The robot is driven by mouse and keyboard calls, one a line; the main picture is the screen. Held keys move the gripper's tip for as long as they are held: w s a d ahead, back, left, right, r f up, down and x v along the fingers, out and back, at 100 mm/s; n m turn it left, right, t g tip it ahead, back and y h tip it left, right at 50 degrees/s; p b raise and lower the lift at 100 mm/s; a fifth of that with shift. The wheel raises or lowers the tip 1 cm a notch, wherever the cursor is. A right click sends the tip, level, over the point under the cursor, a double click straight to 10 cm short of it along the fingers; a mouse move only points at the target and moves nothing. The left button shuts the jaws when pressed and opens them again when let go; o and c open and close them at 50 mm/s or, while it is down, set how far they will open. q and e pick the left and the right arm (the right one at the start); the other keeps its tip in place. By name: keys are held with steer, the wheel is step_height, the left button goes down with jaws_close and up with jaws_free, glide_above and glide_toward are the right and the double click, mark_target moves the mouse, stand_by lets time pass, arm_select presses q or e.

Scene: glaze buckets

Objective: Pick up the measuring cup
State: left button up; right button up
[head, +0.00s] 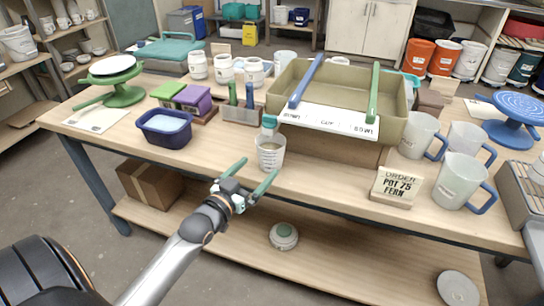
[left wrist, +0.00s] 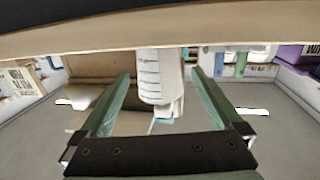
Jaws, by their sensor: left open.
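A small clear measuring cup (head: 271,157) with graduation marks stands upright near the front edge of the worktable (head: 330,187). A teal-capped bottle (head: 269,123) is right behind it. My left gripper (head: 259,168) is open and empty at the table's front edge, its two green fingers pointing toward the cup. In the left wrist view, the marked cup (left wrist: 150,75) appears between the spread fingers, with a gap on each side. I cannot tell whether the fingertips reach beside it. My right gripper is not in view.
A navy tub (head: 165,128) stands left of the cup. A large tan bin (head: 345,90) with a label strip stands behind to the right. An order card (head: 396,186) and several blue-handled jugs (head: 460,181) stand farther right. Some bare tabletop lies beside the cup.

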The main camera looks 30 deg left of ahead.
mark_target(264, 161)
arm_select(q)
steer(key=shift+w+f+b, duration=0.2)
steer(key=shift+w+b, duration=0.2)
steer(key=shift+w, duration=3.2)
steer(key=shift+c, duration=0.2)
steer(key=c, duration=1.4)
steer(key=shift+r, duration=0.1)
steer(key=shift+c, duration=0.2)
steer(key=shift+r, duration=0.35)
steer(key=shift+s+f, duration=0.1)
steer(key=shift+s, duration=0.55)
steer(key=s+p, duration=0.1)
steer(key=s, duration=1.5)
steer(key=shift+s+d+p, duration=0.3)
steer(key=shift+d, duration=0.05)
